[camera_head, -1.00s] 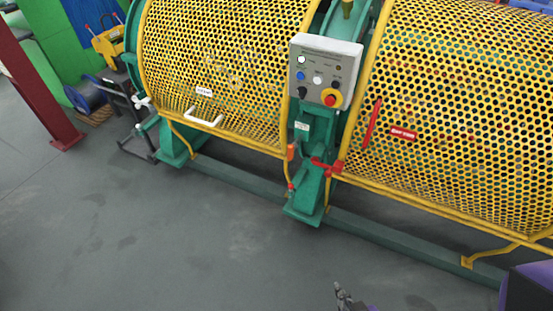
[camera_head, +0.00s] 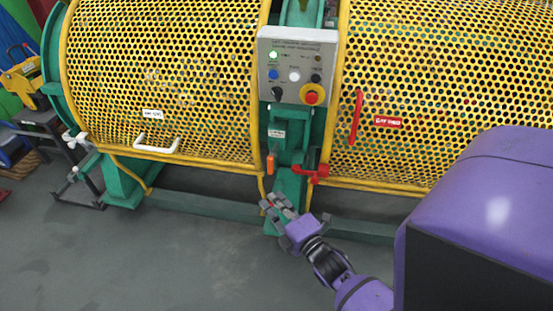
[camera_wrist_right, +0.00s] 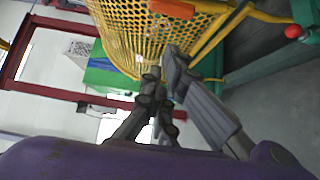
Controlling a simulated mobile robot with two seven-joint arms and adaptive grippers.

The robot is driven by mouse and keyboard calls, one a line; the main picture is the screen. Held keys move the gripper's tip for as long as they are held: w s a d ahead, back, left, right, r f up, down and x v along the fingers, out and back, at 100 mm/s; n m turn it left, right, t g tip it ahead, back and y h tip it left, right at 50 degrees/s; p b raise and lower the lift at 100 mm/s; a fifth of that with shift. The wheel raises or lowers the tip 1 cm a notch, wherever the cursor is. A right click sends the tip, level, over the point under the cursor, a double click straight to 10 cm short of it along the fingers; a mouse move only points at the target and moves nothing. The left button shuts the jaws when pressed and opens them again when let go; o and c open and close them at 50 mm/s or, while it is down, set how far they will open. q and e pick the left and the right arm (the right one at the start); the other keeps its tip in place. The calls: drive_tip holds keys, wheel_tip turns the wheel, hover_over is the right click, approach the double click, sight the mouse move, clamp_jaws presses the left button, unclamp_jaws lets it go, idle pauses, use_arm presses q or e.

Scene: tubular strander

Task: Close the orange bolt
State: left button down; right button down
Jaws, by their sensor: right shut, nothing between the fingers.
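The orange bolt (camera_head: 270,164) is a small upright orange handle on the yellow frame edge of the left mesh guard, just left of the green post. It also shows at the top of the right wrist view (camera_wrist_right: 172,8), partly cut off by the frame edge. My right gripper (camera_head: 272,204) is below the bolt, in front of the foot of the post. Its fingers point up toward the machine, and it looks apart from the bolt. In the right wrist view the fingers (camera_wrist_right: 163,70) are together and empty. My left gripper is not in view.
A red latch (camera_head: 318,173) sits right of the post. A control box (camera_head: 296,68) with several buttons is above. The right guard has a red handle (camera_head: 355,118), the left guard a white handle (camera_head: 157,147). A green beam (camera_head: 205,205) runs along the floor.

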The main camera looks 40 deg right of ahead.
sight(272, 160)
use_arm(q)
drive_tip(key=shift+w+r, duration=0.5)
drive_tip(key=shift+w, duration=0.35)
use_arm(e)
drive_tip(key=w+d, duration=0.3)
drive_tip(key=w, duration=0.5)
drive_tip(key=shift+w+d, duration=0.25)
drive_tip(key=shift+w, duration=0.05)
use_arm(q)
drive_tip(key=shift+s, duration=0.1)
